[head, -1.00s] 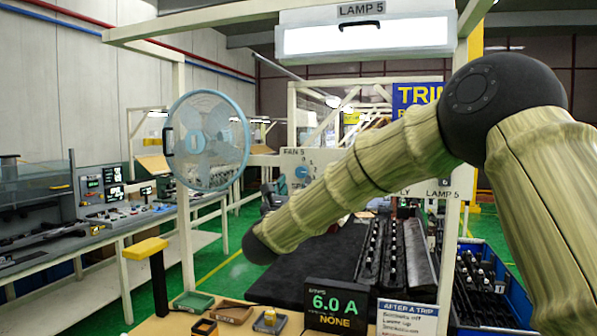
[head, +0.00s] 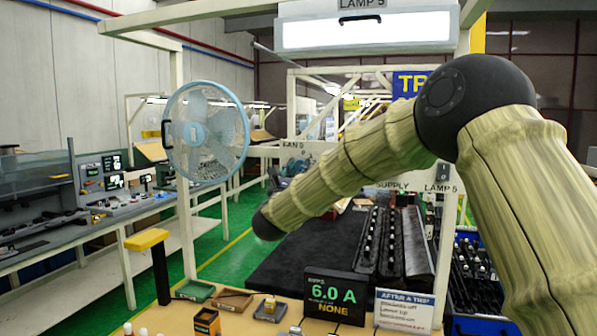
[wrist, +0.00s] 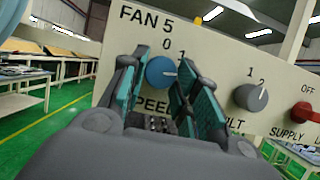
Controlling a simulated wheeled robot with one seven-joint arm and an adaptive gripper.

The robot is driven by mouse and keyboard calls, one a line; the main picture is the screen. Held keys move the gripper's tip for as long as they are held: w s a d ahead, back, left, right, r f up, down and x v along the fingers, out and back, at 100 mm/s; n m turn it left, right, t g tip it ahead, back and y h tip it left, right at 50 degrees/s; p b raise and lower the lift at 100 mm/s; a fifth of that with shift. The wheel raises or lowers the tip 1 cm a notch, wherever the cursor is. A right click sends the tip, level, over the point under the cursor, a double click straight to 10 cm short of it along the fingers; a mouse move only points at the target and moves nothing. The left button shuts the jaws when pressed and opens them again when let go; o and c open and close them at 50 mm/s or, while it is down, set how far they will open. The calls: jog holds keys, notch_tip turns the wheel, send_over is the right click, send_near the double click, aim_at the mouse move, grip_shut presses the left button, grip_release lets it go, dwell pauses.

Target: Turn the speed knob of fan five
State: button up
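The blue speed knob (wrist: 161,72) of fan five sits on the cream panel (wrist: 215,60) below the FAN 5 label in the wrist view. Its white mark points right, below the numeral 1. My gripper (wrist: 167,60) is open, with one teal-lined finger at each side of the knob. I cannot tell whether either finger touches it. The fingers hide part of the SPEED label and other markings. In the head view my arm covers much of the panel, and my gripper is mostly hidden. The blue fan (head: 205,132) hangs on the frame at left.
A grey knob (wrist: 251,97) and a red supply switch (wrist: 306,112) sit right of the speed knob. A display (head: 336,296) reads 6.0 A and NONE. The lamp (head: 368,32) is overhead. A yellow-topped post (head: 147,240) stands at the left.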

jog(key=shift+c, duration=1.1)
jog(key=n+b, duration=0.1)
jog(key=b, duration=0.5)
jog(key=shift+f, duration=0.35)
jog(key=n+y+b, duration=0.1)
jog(key=b, duration=0.4)
jog(key=shift+d+r+b, duration=0.1)
jog(key=shift+r+b, duration=0.05)
jog(key=shift+b, duration=0.25)
jog(key=n+y+b, duration=0.1)
jog(key=n+b, duration=0.1)
jog(key=b, duration=0.2)
jog(key=shift+r+t, duration=0.1)
jog(key=shift+t, duration=0.2)
jog(key=shift+d+n+y+b, duration=0.1)
jog(key=shift+n+y+b, duration=0.55)
jog(key=shift+n, duration=0.45)
jog(key=shift+s+n+y+b, duration=0.1)
jog(key=shift+n+y+b, duration=0.25)
jog(key=shift+n, duration=0.45)
jog(key=shift+d+r+n+y, duration=0.15)
jog(key=shift+n+y, duration=0.55)
jog(key=shift+n, duration=0.9)
jog(key=shift+n+b, duration=0.3)
